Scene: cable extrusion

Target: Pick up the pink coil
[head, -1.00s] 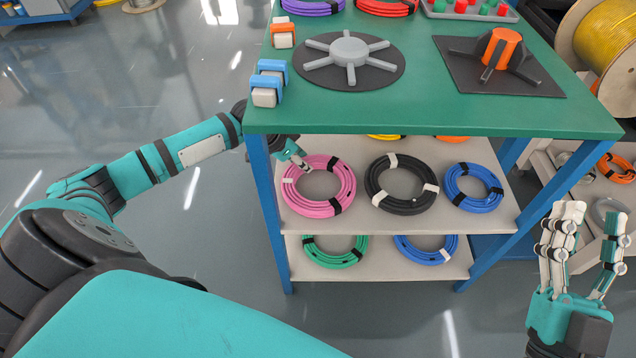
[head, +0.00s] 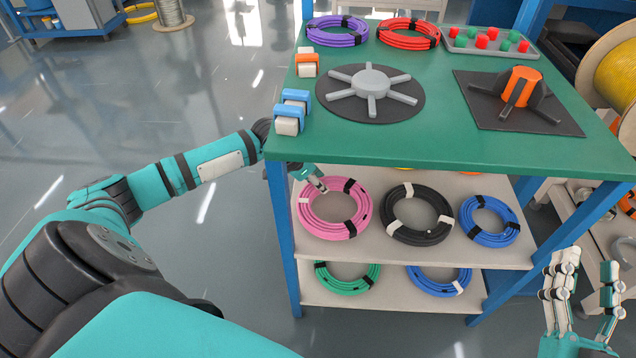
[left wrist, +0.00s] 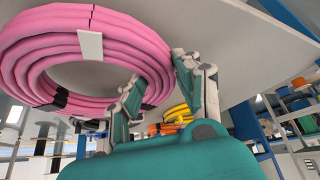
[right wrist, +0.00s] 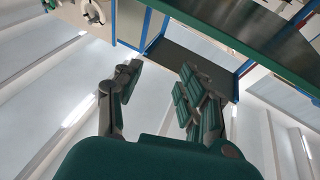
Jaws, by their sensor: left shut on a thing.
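The pink coil (head: 335,233), wrapped with black and white bands, is at the left end of the upper shelf under the green tabletop. My left gripper (head: 319,187) reaches in from the left below the tabletop, at the coil's upper left rim. In the left wrist view the coil (left wrist: 60,55) fills the upper left, and my left gripper (left wrist: 158,85) is shut on its rim, one finger on each side. My right gripper (head: 585,285) is open and empty at the lower right, beside the table. The right wrist view (right wrist: 155,95) shows its fingers apart.
A black coil (head: 440,225) and a blue coil (head: 504,228) lie right of the pink one. Green and blue coils are on the lower shelf. The tabletop (head: 440,137) is close above, and a blue table leg (head: 283,240) stands just left of the pink coil.

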